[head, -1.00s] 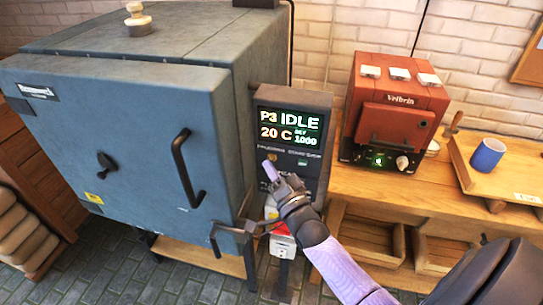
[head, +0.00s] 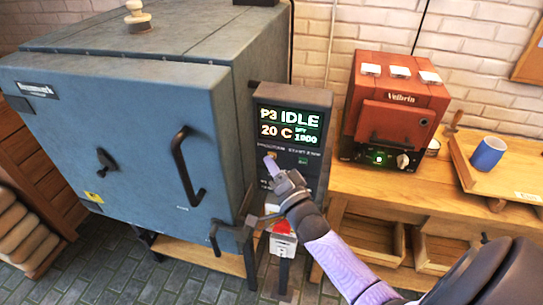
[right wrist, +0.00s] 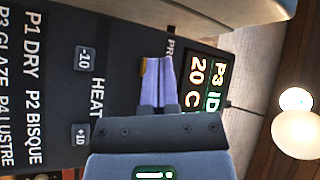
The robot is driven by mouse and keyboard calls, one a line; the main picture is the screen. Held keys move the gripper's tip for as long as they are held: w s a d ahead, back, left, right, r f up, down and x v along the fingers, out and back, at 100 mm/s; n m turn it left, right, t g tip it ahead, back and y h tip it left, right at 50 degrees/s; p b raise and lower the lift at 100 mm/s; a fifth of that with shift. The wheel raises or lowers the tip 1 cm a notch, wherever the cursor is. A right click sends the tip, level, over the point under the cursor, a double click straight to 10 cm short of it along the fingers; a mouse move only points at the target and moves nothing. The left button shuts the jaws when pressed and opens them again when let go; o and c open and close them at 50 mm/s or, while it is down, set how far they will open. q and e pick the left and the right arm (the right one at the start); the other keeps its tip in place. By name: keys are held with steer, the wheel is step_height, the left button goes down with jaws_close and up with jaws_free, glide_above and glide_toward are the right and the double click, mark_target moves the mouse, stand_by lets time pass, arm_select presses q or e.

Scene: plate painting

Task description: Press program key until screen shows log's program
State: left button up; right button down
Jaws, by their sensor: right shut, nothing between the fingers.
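The grey control panel (head: 309,185) stands to the right of the big blue kiln (head: 125,145). Its screen (head: 290,127) reads P3 IDLE, 20 C and a smaller set value. The row of key labels sits just below the screen. My right gripper (head: 269,162) is shut and empty, its pale purple fingers at the left label. In the right wrist view its fingertips (right wrist: 158,62) overlap an orange key edge (right wrist: 143,75), which they mostly cover. I cannot tell whether they touch it. The panel print there lists P1 DRY, P2 BISQUE, P3 GLAZE and P4 LUSTRE. My left gripper is out of view.
The kiln's door handle (head: 186,168) juts out left of my right gripper. On the wooden bench (head: 360,186) to the right stand a small red kiln (head: 396,105) and a blue mug (head: 488,153) on a wooden tray. A red-and-white box hangs below the panel.

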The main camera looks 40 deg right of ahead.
steer(key=shift+w+d, duration=0.15)
steer(key=shift+w+d, duration=0.1)
stand_by(0.3)
stand_by(0.4)
steer(key=shift+s+a+r+p, duration=0.1)
steer(key=shift+s+a+p, duration=0.2)
steer(key=shift+s+a, duration=0.15)
steer(key=s+a+p, duration=0.2)
steer(key=s+a, duration=0.1)
steer(key=a, duration=0.1)
steer(key=shift+s+p, duration=0.2)
steer(key=shift+p, duration=0.1)
stand_by(0.3)
stand_by(0.4)
